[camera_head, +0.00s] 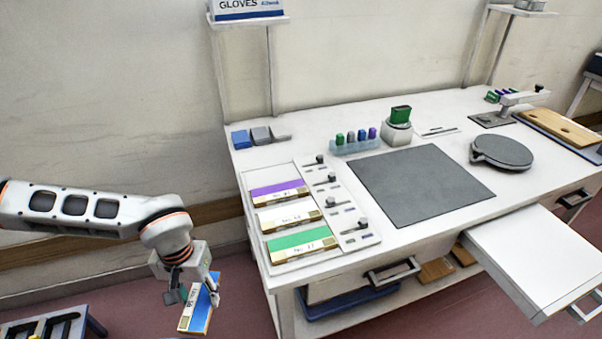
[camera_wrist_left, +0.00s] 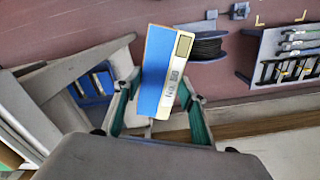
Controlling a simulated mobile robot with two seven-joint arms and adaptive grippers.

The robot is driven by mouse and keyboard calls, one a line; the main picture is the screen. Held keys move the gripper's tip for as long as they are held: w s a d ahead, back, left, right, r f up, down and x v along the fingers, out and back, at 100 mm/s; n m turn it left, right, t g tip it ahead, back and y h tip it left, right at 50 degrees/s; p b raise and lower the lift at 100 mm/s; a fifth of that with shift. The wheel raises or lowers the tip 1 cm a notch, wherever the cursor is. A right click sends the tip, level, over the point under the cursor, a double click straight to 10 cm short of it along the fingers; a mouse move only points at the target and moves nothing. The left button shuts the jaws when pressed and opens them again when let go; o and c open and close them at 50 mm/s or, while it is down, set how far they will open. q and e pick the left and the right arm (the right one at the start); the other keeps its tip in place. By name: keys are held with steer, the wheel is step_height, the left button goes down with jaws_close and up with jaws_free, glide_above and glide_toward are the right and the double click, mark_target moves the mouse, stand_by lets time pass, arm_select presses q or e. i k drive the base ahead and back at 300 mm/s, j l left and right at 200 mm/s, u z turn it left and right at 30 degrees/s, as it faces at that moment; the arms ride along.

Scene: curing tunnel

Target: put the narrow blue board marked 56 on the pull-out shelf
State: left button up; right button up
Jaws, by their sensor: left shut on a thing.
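The narrow blue board (camera_head: 199,310) is in my left gripper (camera_head: 194,290), held tilted in the air to the left of the workbench. In the left wrist view the blue board (camera_wrist_left: 157,75) sits between the two fingers, which are shut on it. It has a blue face and a pale label strip whose number I cannot read for sure. The pull-out shelf (camera_head: 545,255) is a white panel sticking out from the bench's front at the right. Its top is bare, far to the right of my gripper. My right gripper is not in view.
On the bench, a pale tray (camera_head: 292,262) holds purple, white and green boards. A grey mat (camera_head: 418,185), a round grey plate (camera_head: 501,151) and a green-topped device (camera_head: 398,125) stand further right. A drawer handle (camera_head: 393,270) juts from the front. A dark rack (camera_head: 45,325) is at lower left.

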mark_target(543, 250)
steer(key=l+u, duration=0.15)
steer(key=u, duration=0.35)
steer(key=l+u, duration=0.1)
steer(key=u, duration=0.35)
steer(key=k+u, duration=0.15)
steer(key=u, duration=0.35)
steer(key=l+u, duration=0.1)
steer(key=u, duration=0.35)
steer(key=k+u, duration=0.15)
steer(key=u, duration=0.35)
steer(key=k+l+u, duration=0.15)
steer(key=k+u, duration=0.45)
steer(key=k+l+z, duration=0.1)
steer(key=k+z, duration=0.2)
steer(key=k+l+z, duration=0.15)
steer(key=k+z, duration=0.15)
steer(key=k, duration=0.15)
steer(key=k+z, duration=0.1)
steer(key=z, duration=0.35)
steer(key=l+z, duration=0.1)
steer(key=z, duration=0.35)
steer(key=k+l+z, duration=0.1)
steer(key=z, duration=0.3)
